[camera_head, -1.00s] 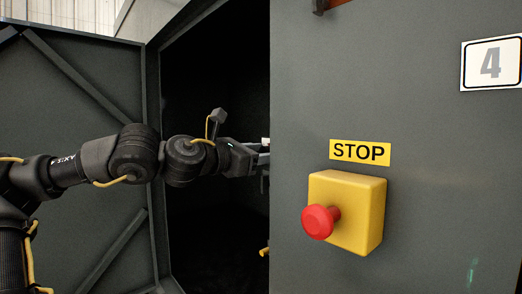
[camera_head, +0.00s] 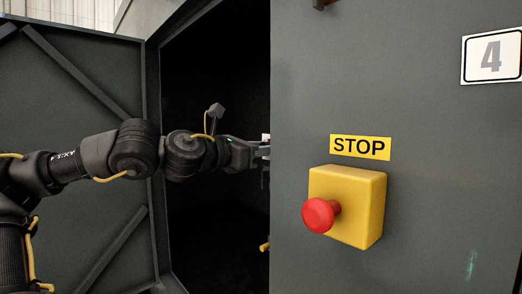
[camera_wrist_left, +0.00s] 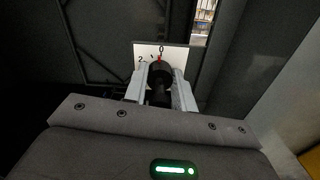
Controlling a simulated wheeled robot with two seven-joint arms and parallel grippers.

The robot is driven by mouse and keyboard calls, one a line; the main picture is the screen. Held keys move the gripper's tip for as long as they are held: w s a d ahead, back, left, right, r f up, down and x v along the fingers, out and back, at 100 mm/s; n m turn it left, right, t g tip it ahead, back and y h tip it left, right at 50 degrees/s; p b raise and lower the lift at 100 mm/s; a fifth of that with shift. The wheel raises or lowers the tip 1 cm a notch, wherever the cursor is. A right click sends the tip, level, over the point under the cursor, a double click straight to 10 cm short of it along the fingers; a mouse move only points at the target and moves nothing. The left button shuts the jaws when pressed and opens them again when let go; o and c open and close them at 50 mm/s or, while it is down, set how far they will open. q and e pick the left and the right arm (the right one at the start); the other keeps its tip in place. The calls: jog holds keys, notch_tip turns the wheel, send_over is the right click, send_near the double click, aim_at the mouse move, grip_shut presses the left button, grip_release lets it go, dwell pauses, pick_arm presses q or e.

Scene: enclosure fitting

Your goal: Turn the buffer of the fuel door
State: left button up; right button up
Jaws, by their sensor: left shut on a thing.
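The buffer shows in the left wrist view as a dark round knob (camera_wrist_left: 161,75) with a red mark at its top. Behind it is a white plate (camera_wrist_left: 177,54) with a 0 above the knob and a 2 to the left; a small mark between them is hard to read. The red mark points up near the 0. My left gripper (camera_wrist_left: 161,86) is shut on the knob, one finger on each side. In the head view my left gripper (camera_head: 263,149) reaches into the dark opening, and the panel edge hides its tips and the knob. My right gripper is in neither view.
A grey panel (camera_head: 420,120) fills the right, with a yellow STOP box (camera_head: 362,210), its red button (camera_head: 318,215) and a number 4 sign (camera_head: 491,60). An open grey door (camera_head: 70,95) stands behind my arm at left. A small yellow part (camera_head: 265,246) shows low at the panel edge.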

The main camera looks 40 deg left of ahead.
pick_arm(q)
jog(key=shift+a+f+n+p, duration=0.1)
jog(key=shift+n+p, duration=2.1)
jog(key=shift+n, duration=12.1)
jog(key=o, duration=1)
